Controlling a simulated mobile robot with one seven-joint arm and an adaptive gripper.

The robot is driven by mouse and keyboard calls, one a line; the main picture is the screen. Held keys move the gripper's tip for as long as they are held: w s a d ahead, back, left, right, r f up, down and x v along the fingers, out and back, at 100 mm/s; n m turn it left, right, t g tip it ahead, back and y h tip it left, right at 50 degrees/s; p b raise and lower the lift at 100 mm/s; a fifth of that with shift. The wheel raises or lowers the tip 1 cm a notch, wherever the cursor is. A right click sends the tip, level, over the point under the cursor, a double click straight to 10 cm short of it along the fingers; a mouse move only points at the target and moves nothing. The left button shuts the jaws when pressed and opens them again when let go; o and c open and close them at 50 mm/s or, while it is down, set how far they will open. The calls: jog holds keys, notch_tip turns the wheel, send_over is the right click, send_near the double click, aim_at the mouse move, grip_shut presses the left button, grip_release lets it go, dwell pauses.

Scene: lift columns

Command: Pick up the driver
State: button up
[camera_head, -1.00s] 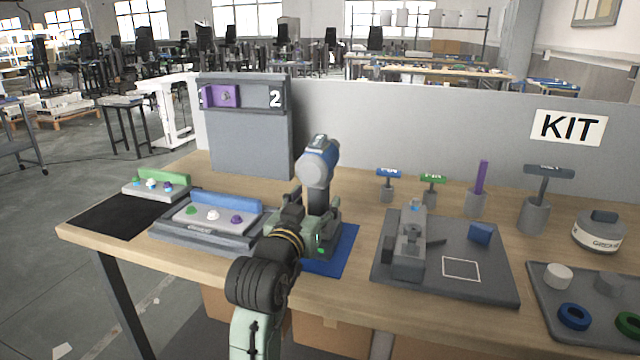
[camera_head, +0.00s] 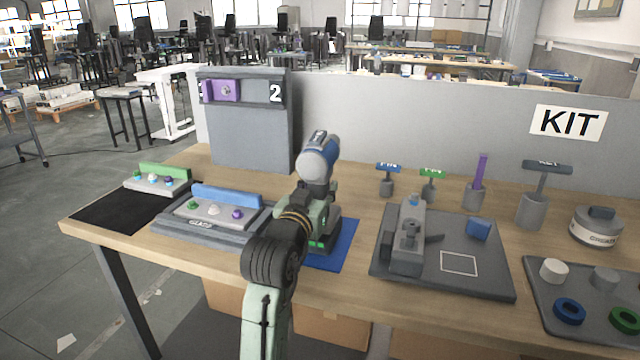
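The driver (camera_head: 318,162), with a blue and light grey rounded head, stands upright above the blue mat (camera_head: 343,250) near the table's middle. Its lower part is largely hidden behind my gripper. My gripper (camera_head: 319,208) is at the driver's handle, just below the head. The wrist and arm hide the fingers' grip, so I cannot tell whether they are closed on the handle. A green light shows low down by the mat.
A grey tray with a blue bar (camera_head: 228,197) is close on the left. A grey fixture plate (camera_head: 475,283) with a clamp is on the right. Several holders with T-handled tools stand behind it. A grey panel (camera_head: 250,130) marked 2 rises at the back left.

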grip_shut()
jog(key=shift+r, duration=0.1)
dwell(0.3)
